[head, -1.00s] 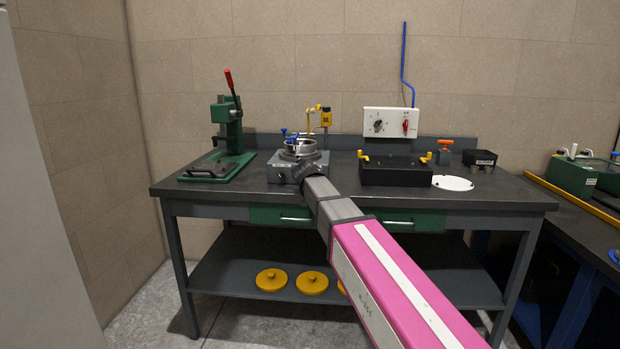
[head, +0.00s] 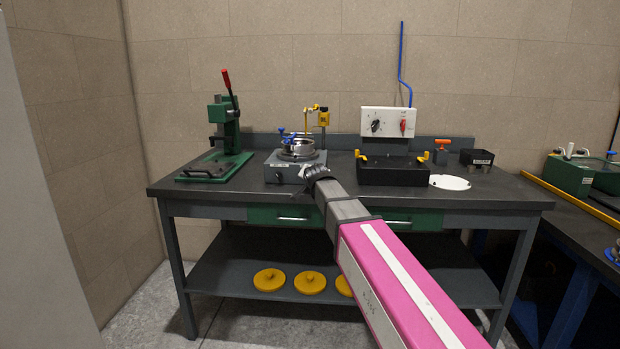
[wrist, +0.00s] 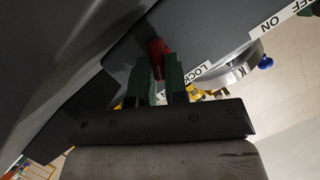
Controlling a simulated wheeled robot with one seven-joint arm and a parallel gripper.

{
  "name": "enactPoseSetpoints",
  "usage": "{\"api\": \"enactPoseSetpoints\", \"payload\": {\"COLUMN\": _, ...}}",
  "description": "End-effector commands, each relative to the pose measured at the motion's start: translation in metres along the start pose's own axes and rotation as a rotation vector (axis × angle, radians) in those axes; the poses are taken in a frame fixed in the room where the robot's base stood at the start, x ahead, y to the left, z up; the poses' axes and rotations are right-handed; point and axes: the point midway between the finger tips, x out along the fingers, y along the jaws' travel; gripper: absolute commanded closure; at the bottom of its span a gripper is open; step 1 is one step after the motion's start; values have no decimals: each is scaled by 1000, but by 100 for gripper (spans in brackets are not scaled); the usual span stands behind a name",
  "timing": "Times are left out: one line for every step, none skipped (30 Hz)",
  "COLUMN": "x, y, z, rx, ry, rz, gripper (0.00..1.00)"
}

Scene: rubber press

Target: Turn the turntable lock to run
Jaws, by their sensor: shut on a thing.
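The turntable unit (head: 284,172) is a grey box on the bench with a round metal dish on top. In the head view my gripper (head: 306,180) is at its front right side, mostly hidden by my own wrist. In the wrist view my gripper (wrist: 159,70) has its green fingers closed around a small red lever (wrist: 156,48), which stands on the grey face of the unit. A white label reading LOCK (wrist: 206,74), upside down, is to the right of the fingers. A second label below it is mostly hidden. The lever's exact setting cannot be told.
A green press (head: 222,145) with a red handle stands at left. A black box (head: 392,174) with yellow clamps and a white disc (head: 449,182) are at right. A white switch panel (head: 388,121) is behind. An ON label (wrist: 270,23) shows near the dish.

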Motion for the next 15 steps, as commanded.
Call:
{"api": "enactPoseSetpoints", "payload": {"x": 0, "y": 0, "z": 0, "rx": 6, "ry": 1, "rz": -3, "gripper": 100}}
{"api": "enactPoseSetpoints", "payload": {"x": 0, "y": 0, "z": 0, "rx": 8, "ry": 1, "rz": -3, "gripper": 100}}
{"api": "enactPoseSetpoints", "payload": {"x": 0, "y": 0, "z": 0, "rx": 10, "ry": 1, "rz": -4, "gripper": 100}}
{"api": "enactPoseSetpoints", "payload": {"x": 0, "y": 0, "z": 0, "rx": 10, "ry": 1, "rz": -4, "gripper": 100}}
{"api": "enactPoseSetpoints", "payload": {"x": 0, "y": 0, "z": 0, "rx": 11, "ry": 0, "rz": -4, "gripper": 100}}
{"api": "enactPoseSetpoints", "payload": {"x": 0, "y": 0, "z": 0, "rx": 11, "ry": 0, "rz": -4, "gripper": 100}}
{"api": "enactPoseSetpoints", "payload": {"x": 0, "y": 0, "z": 0, "rx": 11, "ry": 0, "rz": -4, "gripper": 100}}
{"api": "enactPoseSetpoints", "payload": {"x": 0, "y": 0, "z": 0, "rx": 11, "ry": 0, "rz": -4, "gripper": 100}}
{"api": "enactPoseSetpoints", "payload": {"x": 0, "y": 0, "z": 0, "rx": 12, "ry": 0, "rz": -4, "gripper": 100}}
{"api": "enactPoseSetpoints", "payload": {"x": 0, "y": 0, "z": 0, "rx": 12, "ry": 0, "rz": -4, "gripper": 100}}
{"api": "enactPoseSetpoints", "payload": {"x": 0, "y": 0, "z": 0, "rx": 12, "ry": 0, "rz": -4, "gripper": 100}}
{"api": "enactPoseSetpoints", "payload": {"x": 0, "y": 0, "z": 0, "rx": 12, "ry": 0, "rz": -4, "gripper": 100}}
{"api": "enactPoseSetpoints", "payload": {"x": 0, "y": 0, "z": 0, "rx": 12, "ry": 0, "rz": -4, "gripper": 80}}
{"api": "enactPoseSetpoints", "payload": {"x": 0, "y": 0, "z": 0, "rx": 12, "ry": 0, "rz": -4, "gripper": 70}}
{"api": "enactPoseSetpoints", "payload": {"x": 0, "y": 0, "z": 0, "rx": 11, "ry": 0, "rz": -4, "gripper": 61}}
